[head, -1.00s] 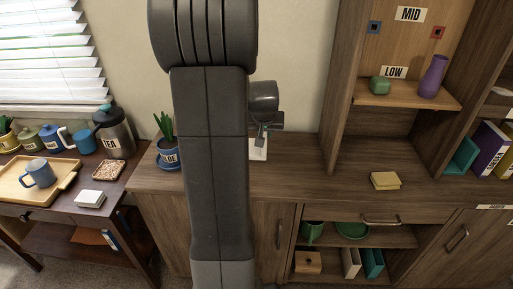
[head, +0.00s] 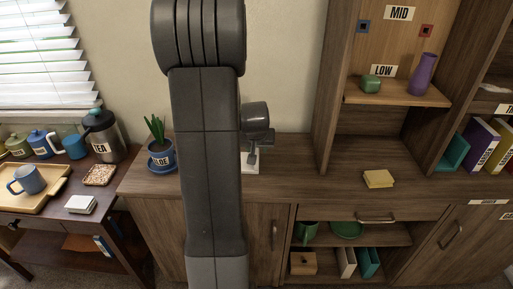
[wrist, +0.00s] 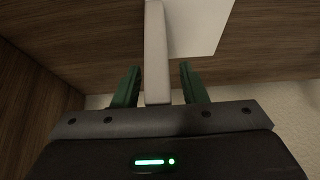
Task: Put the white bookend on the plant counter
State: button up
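The white bookend (head: 246,161) is on the wooden counter (head: 300,178) near the wall, mostly hidden behind my arm in the head view. In the wrist view, its upright plate (wrist: 156,50) stands between my two green fingers, and its flat base (wrist: 200,27) lies on the wood. My gripper (wrist: 161,68) is open, with a visible gap between each finger and the plate. The gripper also shows beside my arm in the head view (head: 251,155). A potted plant (head: 157,143) in a blue labelled pot stands at the counter's left end.
A yellow block (head: 378,179) lies on the counter's right part. A tall shelf unit (head: 327,100) rises there, with a green item and a purple vase (head: 423,73). A dark side table (head: 60,222) with mugs, a tray and a tea pot stands left. The counter between bookend and yellow block is clear.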

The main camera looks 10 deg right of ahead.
jog(key=shift+s+r, duration=0.1)
jog(key=shift+r, duration=0.3)
jog(key=p+v, duration=0.1)
jog(key=v, duration=1)
jog(key=shift+r, duration=0.2)
